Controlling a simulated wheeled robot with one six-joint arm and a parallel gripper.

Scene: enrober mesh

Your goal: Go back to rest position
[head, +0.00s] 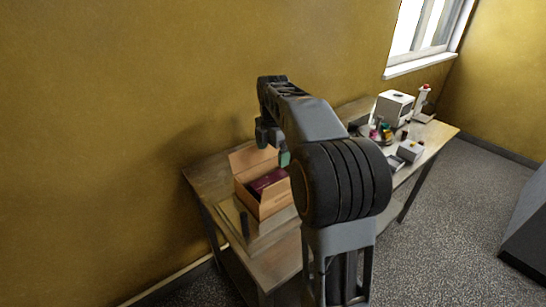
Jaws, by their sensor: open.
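My arm reaches forward from the lower middle of the head view, over the wooden table (207,181). My gripper (284,159) is partly hidden by my own arm links; a greenish fingertip shows just beside the open cardboard box (259,204). The gripper is open, and I see nothing held in it. The box stands at the table's left end with its flaps up and a dark red item (267,181) inside. The exact gap between the gripper and the box is hard to tell.
At the table's right part stand a white box-shaped device (394,107), a small grey-white box (410,151) and several small coloured items. A dark upright object (244,224) is in front of the cardboard box. A yellow wall runs behind; speckled floor is free at right, before a grey block (526,232).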

